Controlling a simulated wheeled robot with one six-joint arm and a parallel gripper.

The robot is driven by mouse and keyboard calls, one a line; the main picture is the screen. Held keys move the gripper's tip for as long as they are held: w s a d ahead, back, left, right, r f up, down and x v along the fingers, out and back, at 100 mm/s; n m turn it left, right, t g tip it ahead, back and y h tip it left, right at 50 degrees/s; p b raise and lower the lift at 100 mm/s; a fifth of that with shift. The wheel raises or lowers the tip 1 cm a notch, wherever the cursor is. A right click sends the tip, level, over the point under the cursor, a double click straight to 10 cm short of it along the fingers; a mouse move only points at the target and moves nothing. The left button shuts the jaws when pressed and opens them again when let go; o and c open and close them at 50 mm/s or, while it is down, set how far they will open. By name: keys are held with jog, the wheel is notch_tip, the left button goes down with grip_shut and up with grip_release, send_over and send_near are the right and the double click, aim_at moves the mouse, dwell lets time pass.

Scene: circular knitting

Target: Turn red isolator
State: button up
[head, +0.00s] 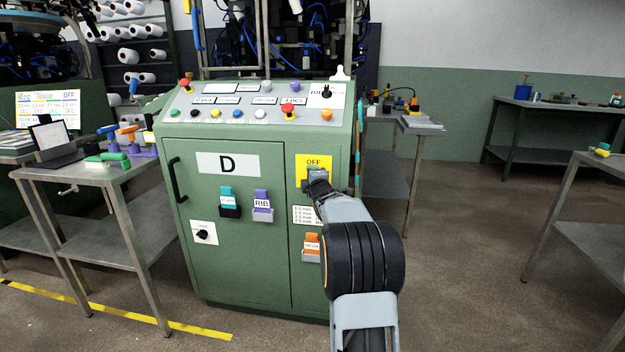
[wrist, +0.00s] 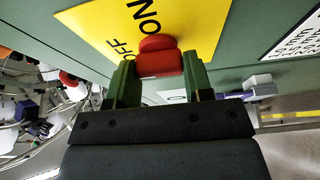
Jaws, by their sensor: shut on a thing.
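The red isolator handle (wrist: 158,62) shows in the wrist view on a yellow plate (wrist: 205,18) lettered OFF and ON. My gripper (wrist: 155,82) has its two green fingers on either side of the handle and is shut on it. In the head view my gripper (head: 316,178) reaches the yellow plate (head: 314,162) on the right door of the green cabinet marked D. The handle is hidden there behind my gripper. Only OFF can be read on the plate in the head view.
The green cabinet (head: 240,262) has a sloped panel of buttons with red mushroom knobs (head: 288,111). Coloured holders (head: 262,205) stick out from its front. A metal table (head: 85,175) stands to the left. Floor to the right (head: 450,250) is clear.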

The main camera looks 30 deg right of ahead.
jog(key=shift+n, duration=0.4)
jog(key=o, duration=0.9)
jog(key=p+v, duration=0.1)
jog(key=v, duration=1.2)
jog(key=shift+s+a+r+p, duration=0.2)
jog(key=shift+s+p, duration=0.1)
jog(key=shift+s, duration=0.1)
